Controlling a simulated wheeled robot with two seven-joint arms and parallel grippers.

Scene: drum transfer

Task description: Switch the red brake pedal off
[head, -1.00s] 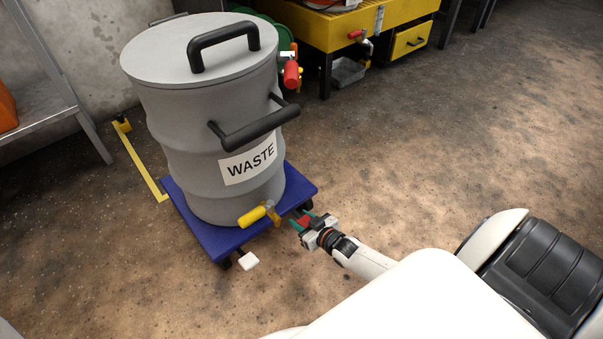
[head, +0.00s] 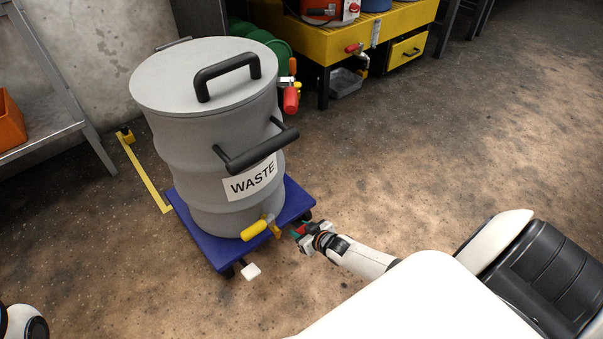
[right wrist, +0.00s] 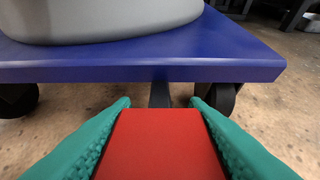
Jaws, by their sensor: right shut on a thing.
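The red brake pedal (right wrist: 165,145) fills the lower middle of the right wrist view, on a dark stem under the edge of the blue dolly (right wrist: 120,72). My right gripper (right wrist: 165,120) has a green finger on each side of the pedal and is shut on it. In the head view the right gripper (head: 299,231) is low beside the dolly's right front edge (head: 204,242), and the red pedal between its fingers is mostly hidden. The pedal's exact tilt cannot be told. My left gripper is not in view.
A grey WASTE drum (head: 215,130) with a yellow-handled tap (head: 256,229) stands on the dolly. A white pedal (head: 250,272) sticks out at the front. A metal shelf (head: 45,135) stands at left, a yellow cabinet (head: 385,45) behind. The floor at right is clear.

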